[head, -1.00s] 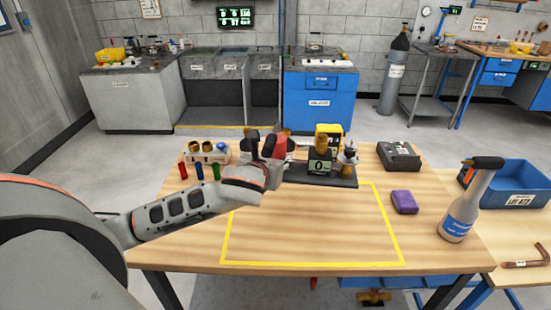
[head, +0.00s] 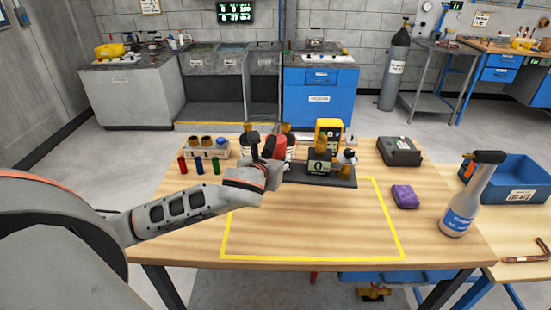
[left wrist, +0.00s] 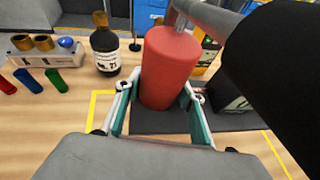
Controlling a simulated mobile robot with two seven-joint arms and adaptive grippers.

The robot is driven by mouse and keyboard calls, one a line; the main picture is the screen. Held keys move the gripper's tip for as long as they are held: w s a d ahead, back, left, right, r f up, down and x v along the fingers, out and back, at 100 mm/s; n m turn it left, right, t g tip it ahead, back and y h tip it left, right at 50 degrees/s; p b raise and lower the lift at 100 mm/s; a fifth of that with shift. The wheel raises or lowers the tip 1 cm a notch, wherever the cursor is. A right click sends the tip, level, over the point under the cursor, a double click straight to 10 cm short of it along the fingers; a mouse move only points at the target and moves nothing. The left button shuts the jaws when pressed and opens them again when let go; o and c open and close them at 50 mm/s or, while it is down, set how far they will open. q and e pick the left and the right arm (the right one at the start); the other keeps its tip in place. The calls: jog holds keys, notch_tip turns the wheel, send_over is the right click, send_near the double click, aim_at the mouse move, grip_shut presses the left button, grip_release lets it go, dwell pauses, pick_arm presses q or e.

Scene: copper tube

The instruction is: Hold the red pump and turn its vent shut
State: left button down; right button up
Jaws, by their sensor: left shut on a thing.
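The red pump (left wrist: 168,68) stands upright in the left wrist view, a red cylinder with a grey metal fitting (left wrist: 186,14) on top. My left gripper (left wrist: 162,112) is shut on it, with a finger on each side of its lower body. In the head view my left gripper (head: 272,158) is at the left end of the dark base plate (head: 342,181) and hides much of the pump. I cannot make out the vent or its setting. A large black shape covers the right of the wrist view. My right gripper is not in view.
A dark bottle (left wrist: 105,52) stands close left of the pump. A rack (head: 206,150) and red, blue and green cylinders (head: 199,165) are further left. A yellow device (head: 328,130) stands right of the gripper. A purple block (head: 405,197) and spray bottle (head: 462,205) are at right.

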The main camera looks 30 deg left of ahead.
pick_arm(q)
jog(key=b, duration=0.2)
send_over(276, 197)
jog(key=shift+w+a+f, duration=0.1)
jog(key=shift+f, duration=1.35)
jog(key=shift+w+a+f, duration=0.1)
jog(key=shift+f, duration=1.3)
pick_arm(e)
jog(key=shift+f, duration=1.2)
pick_arm(q)
jog(key=shift+f+b, duration=0.95)
jog(key=shift+f, duration=1.25)
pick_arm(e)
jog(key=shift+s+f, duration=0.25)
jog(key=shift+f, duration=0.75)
pick_arm(q)
jog(key=shift+s+f, duration=0.1)
jog(key=shift+f, duration=0.25)
jog(key=shift+s+f, duration=0.1)
jog(key=shift+f, duration=0.25)
jog(key=shift+d, duration=0.1)
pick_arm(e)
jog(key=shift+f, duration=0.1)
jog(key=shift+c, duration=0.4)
